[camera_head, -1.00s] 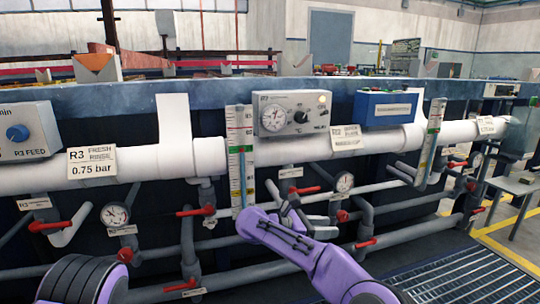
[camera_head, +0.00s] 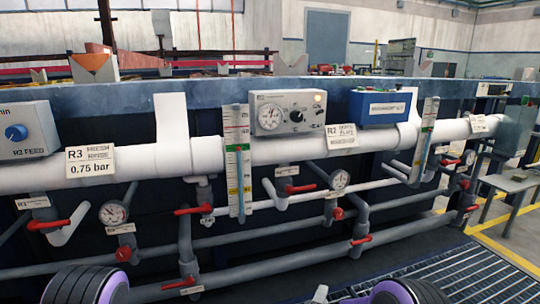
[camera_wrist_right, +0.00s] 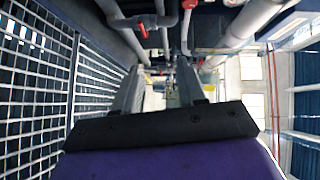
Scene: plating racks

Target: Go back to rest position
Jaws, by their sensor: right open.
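My right gripper (camera_head: 320,295) shows only as a small grey tip at the bottom edge of the head view, beside the purple of my right arm. In the right wrist view my right gripper (camera_wrist_right: 160,92) shows two grey fingers standing apart with nothing between them. It is clear of the pipes. My left gripper is not in view; only a purple and black part of my left arm shows at the lower left of the head view.
Ahead runs a white pipe (camera_head: 285,151) with gauges and red-handled valves (camera_head: 195,209) below it. A control box (camera_head: 289,112) and a blue box (camera_head: 383,107) sit above. A floor grating (camera_head: 445,280) lies at the lower right, with a small table (camera_head: 515,182) beyond.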

